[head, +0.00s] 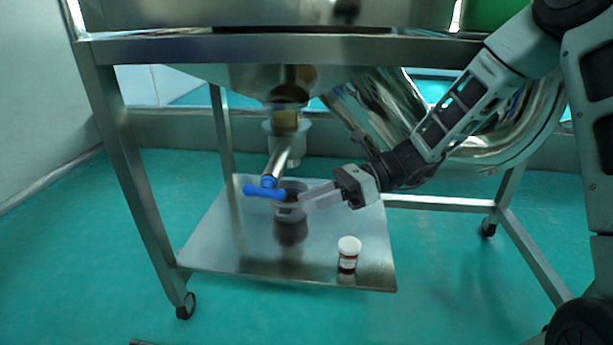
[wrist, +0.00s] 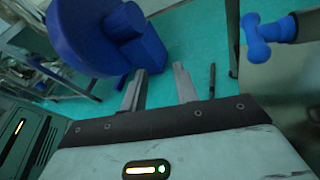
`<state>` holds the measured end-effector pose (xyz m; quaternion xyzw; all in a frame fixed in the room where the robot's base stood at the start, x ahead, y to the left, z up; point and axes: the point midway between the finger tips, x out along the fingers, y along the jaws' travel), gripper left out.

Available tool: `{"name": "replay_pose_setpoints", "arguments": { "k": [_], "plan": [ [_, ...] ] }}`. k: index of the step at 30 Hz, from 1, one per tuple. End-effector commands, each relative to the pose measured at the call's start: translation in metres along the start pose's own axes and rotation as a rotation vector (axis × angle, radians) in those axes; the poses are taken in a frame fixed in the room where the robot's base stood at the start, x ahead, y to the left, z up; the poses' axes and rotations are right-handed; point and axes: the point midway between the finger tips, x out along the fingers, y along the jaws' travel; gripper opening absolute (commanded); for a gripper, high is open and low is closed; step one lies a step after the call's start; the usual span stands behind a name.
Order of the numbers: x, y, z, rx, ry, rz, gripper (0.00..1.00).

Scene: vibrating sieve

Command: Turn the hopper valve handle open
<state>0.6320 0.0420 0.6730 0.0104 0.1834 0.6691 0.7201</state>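The blue valve handle (head: 265,190) sits at the end of a metal stem (head: 278,160) below the hopper's outlet (head: 285,120). It also shows at the upper right of the wrist view (wrist: 258,38), outside the space between the fingers. My gripper (head: 306,202) is just right of the handle in the head view. In the wrist view its two fingers (wrist: 158,88) stand apart with nothing between them. I see no contact with the handle.
A metal tray shelf (head: 230,235) under the hopper holds a grey container (head: 291,213) below the outlet, partly behind my gripper, and a white-capped bottle (head: 348,255). Frame legs (head: 140,190) flank the shelf. A large blue object (wrist: 100,35) fills the wrist view's upper left.

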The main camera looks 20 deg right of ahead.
Motion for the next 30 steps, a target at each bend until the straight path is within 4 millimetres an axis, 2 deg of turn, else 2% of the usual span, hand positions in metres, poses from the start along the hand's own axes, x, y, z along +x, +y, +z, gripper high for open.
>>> {"name": "replay_pose_setpoints", "arguments": {
  "k": [1,3,18,24,30],
  "plan": [
    [0.002,0.010,0.011,-0.030,0.026,0.020,0.30],
    [0.006,0.022,0.017,-0.072,0.063,0.049,0.30],
    [0.021,0.105,0.055,-0.404,0.311,0.264,0.30],
    [0.021,0.124,0.061,-0.498,0.369,0.325,0.30],
    [0.022,0.130,0.061,-0.529,0.388,0.345,0.30]
  ]
}}
